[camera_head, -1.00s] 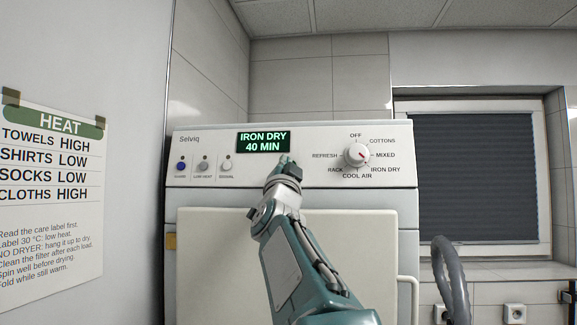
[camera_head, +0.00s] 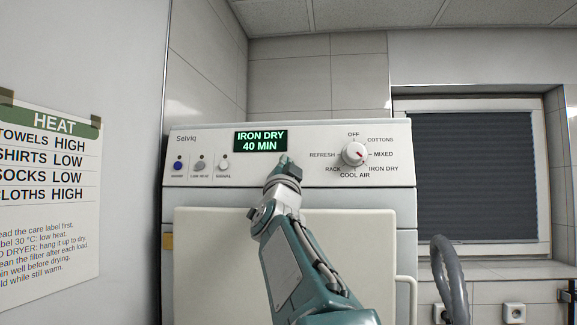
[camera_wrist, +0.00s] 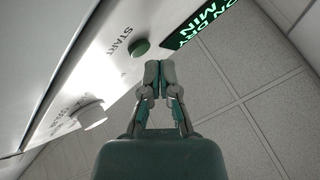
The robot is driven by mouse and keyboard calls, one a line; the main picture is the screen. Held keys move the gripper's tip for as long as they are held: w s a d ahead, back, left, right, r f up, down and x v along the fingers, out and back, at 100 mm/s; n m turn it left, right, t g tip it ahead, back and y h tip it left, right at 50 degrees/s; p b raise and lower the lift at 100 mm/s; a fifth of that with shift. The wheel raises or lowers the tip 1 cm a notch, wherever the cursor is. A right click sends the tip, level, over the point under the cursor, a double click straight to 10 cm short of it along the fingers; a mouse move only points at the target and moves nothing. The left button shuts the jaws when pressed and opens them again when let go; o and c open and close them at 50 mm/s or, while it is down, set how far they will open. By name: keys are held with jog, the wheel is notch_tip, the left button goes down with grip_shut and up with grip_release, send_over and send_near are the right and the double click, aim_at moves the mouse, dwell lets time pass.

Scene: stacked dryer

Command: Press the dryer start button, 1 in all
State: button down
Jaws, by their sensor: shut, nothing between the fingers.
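The white dryer (camera_head: 215,195) faces me, its panel display (camera_head: 261,141) reading IRON DRY 40 MIN. The round green start button (camera_wrist: 140,47), labelled START, shows in the wrist view just up and left of my fingertips. In the head view I cannot see it; my gripper (camera_head: 284,161) covers that part of the panel, below and right of the display. My gripper (camera_wrist: 158,68) is shut and empty, its fingertips close to the panel. A small gap shows between fingertips and button in the wrist view.
The program dial (camera_head: 354,154) is right of my gripper and also shows in the wrist view (camera_wrist: 91,116). Three small buttons (camera_head: 201,165) sit on the panel's left. A heat notice (camera_head: 47,200) hangs at left. A grey hose (camera_head: 450,280) stands at lower right.

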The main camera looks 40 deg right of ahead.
jog(key=shift+d, duration=0.2)
jog(key=shift+w+d, duration=0.2)
jog(key=shift+w, duration=0.05)
jog(key=shift+w+d+f, duration=0.1)
jog(key=shift+w+d, duration=0.15)
dwell(0.8)
dwell(0.3)
jog(key=shift+s+a, duration=0.55)
